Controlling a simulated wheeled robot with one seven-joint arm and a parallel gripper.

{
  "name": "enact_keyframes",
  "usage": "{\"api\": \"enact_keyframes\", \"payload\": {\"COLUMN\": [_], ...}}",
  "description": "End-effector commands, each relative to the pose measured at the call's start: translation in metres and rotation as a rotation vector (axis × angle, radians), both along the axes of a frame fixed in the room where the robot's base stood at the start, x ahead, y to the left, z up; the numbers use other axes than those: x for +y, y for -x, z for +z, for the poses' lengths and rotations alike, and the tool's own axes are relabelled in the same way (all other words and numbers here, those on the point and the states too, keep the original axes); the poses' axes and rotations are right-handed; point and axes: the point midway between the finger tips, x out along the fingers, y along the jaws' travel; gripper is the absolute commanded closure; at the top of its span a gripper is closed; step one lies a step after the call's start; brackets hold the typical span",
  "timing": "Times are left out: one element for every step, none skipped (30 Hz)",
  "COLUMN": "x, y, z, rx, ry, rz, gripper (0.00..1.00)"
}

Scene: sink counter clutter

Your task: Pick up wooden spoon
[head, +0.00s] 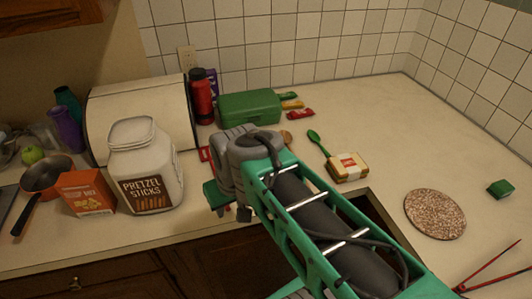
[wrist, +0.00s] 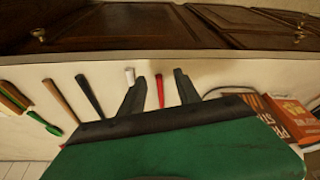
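The wooden spoon shows in the head view as a small brown end (head: 286,138) just right of my arm, which hides the rest of it. In the wrist view its brown handle (wrist: 61,98) lies on the counter, left of my fingers and apart from them. My gripper (head: 232,211) hangs over the front of the counter in the head view. In the wrist view my gripper (wrist: 160,84) is open, its two dark fingers apart. A red handle (wrist: 160,91) shows between them, and I cannot tell how far below it lies.
A green spoon (head: 318,142) and a sandwich-like container (head: 347,168) lie right of the wooden spoon. A pretzel jar (head: 145,165) stands left. A round trivet (head: 435,214) lies right.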

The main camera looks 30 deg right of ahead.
Motion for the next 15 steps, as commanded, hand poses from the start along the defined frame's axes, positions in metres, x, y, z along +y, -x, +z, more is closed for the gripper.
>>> {"api": "enact_keyframes", "payload": {"x": [-0.025,-0.040,-0.065,-0.084,-0.105,-0.131,-0.151,-0.170,-0.192,-0.207,-0.219,-0.231,-0.238,-0.242,-0.245], "y": [-0.013,-0.020,-0.029,-0.034,-0.038,-0.041,-0.041,-0.040,-0.037,-0.035,-0.032,-0.029,-0.027,-0.026,-0.026], "z": [-0.005,-0.003,0.000,0.002,0.004,0.007,0.009,0.012,0.014,0.016,0.018,0.020,0.021,0.021,0.019], "rx": [-0.011,-0.017,-0.028,-0.034,-0.042,-0.051,-0.057,-0.064,-0.070,-0.074,-0.078,-0.081,-0.082,-0.083,-0.083], "ry": [-0.005,-0.007,-0.010,-0.011,-0.009,-0.007,-0.003,0.001,0.006,0.010,0.015,0.020,0.021,0.024,0.024], "rz": [-0.052,-0.076,-0.112,-0.139,-0.162,-0.193,-0.216,-0.235,-0.257,-0.272,-0.284,-0.294,-0.301,-0.304,-0.307], "gripper": [0.61,0.61,0.61,0.61,0.61,0.61,0.61,0.61,0.61,0.61,0.61,0.61,0.61,0.61,0.61]}}
